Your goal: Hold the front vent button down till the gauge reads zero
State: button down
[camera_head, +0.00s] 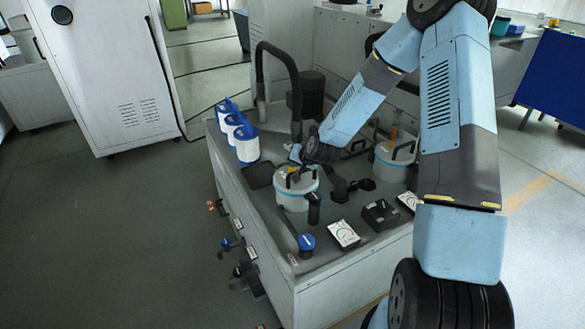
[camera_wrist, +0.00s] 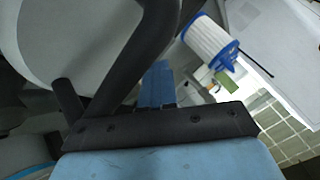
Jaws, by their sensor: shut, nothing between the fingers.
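The front canister (camera_head: 293,201), pale with a blue band, stands on the grey unit. A black handle crosses its lid. My gripper (camera_head: 294,170) is shut and empty, low over this lid; its fingers (camera_wrist: 158,84) show as a blue strip in the wrist view, close to a dark handle bar (camera_wrist: 140,55). The front vent button cannot be made out; my gripper may hide it. I cannot tell whether my fingertips touch anything. A white-faced gauge (camera_head: 343,234) lies at the unit's front edge, too small to read. A second gauge (camera_head: 408,201) sits further right.
A second canister (camera_head: 393,165) stands behind to the right. White-and-blue filter cartridges (camera_head: 246,145) line the left side. A blue-topped lever (camera_head: 306,242), a black box (camera_head: 380,214) and a tall black hose (camera_head: 296,85) crowd the unit. The floor at left is clear.

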aim_at(294, 169)
jog(key=shift+r, duration=0.9)
jog(key=shift+r, duration=0.1)
jog(key=shift+r, duration=2.45)
